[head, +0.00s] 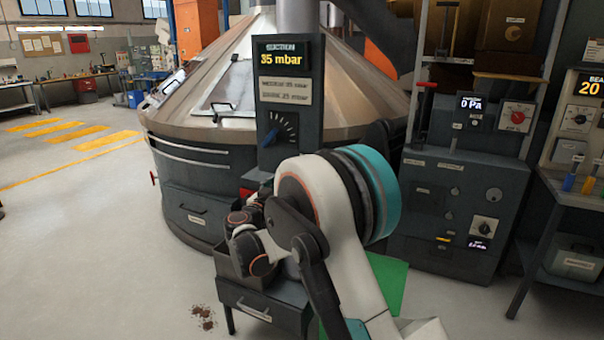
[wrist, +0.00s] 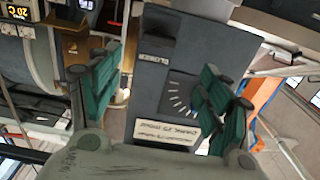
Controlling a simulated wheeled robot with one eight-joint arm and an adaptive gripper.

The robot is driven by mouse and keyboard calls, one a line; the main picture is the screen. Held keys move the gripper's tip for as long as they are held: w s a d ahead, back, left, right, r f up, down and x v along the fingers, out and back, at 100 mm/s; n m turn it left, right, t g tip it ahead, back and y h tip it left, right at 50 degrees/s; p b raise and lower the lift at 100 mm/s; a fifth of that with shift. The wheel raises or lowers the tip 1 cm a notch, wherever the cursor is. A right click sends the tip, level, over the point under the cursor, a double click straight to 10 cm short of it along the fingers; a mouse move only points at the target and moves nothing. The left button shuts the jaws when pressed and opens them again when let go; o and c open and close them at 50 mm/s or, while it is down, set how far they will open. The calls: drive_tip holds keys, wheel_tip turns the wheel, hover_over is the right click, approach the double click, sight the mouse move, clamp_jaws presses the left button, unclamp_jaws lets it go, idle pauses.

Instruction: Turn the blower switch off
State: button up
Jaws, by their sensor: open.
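The blower's panel is a dark grey post with a "35 mbar" display (head: 281,58), label plates and a blue dial (head: 279,128) in the head view. In the wrist view the panel is upside down, with a "BLOWER" label (wrist: 155,58) beyond the dial's white tick marks (wrist: 183,98). A dark block (wrist: 163,25) lies past the label; I cannot make out a switch lever or its position. My gripper (wrist: 160,68) is open and empty, its green fingers apart on either side of the panel face. In the head view my arm hides the gripper and the panel's lower part.
A large metal cone-topped vessel (head: 185,115) stands behind the panel. A control cabinet (head: 440,205) with a "0 Pa" display and knobs stands at right, beside a workbench (head: 572,190). Open floor (head: 80,240) lies to the left.

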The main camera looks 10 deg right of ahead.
drive_tip(key=b+x, duration=0.3)
drive_tip(key=x, duration=1)
drive_tip(key=shift+d, duration=0.1)
drive_tip(key=shift+c, duration=0.6)
drive_tip(key=c, duration=0.9)
